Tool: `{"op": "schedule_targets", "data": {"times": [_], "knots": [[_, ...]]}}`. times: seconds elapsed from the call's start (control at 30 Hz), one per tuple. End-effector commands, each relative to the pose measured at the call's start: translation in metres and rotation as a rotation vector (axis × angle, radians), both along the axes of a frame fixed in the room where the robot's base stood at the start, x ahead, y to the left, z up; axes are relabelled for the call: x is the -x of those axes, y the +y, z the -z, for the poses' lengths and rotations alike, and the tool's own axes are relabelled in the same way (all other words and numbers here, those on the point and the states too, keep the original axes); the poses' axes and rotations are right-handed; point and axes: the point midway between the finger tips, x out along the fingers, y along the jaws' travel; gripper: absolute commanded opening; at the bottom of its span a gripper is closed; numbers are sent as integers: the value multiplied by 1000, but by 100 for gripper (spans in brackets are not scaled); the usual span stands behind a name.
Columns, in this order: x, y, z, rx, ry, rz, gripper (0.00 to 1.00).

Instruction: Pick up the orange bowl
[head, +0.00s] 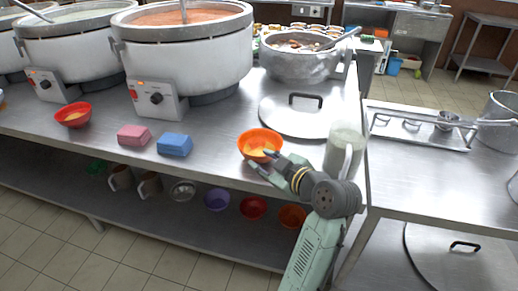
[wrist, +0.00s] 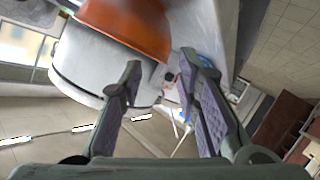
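The orange bowl (head: 255,136) stands on the steel counter near its front edge, with something yellowish inside. In the wrist view the orange bowl (wrist: 135,25) fills the upper left, partly cut off by the frame. My gripper (head: 270,160) is at the bowl's near right side in the head view, covering part of its rim. In the wrist view my gripper (wrist: 160,65) is open, its two fingers apart with nothing held between them. The bowl lies around and beyond the left fingertip; I cannot tell whether they touch.
A pot lid (head: 300,120) lies behind the bowl. Pink (head: 134,135) and blue (head: 174,145) blocks and a red bowl (head: 73,115) are to the left. Large cookers (head: 190,60) stand behind. Bowls and mugs fill the lower shelf.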

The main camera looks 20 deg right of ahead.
Motion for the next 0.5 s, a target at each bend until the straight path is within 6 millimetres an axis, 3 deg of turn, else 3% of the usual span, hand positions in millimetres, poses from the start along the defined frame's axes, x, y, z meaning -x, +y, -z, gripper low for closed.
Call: {"op": "schedule_targets", "data": {"times": [0.5], "knots": [[-55, 23, 17, -2, 2, -2, 30]]}}
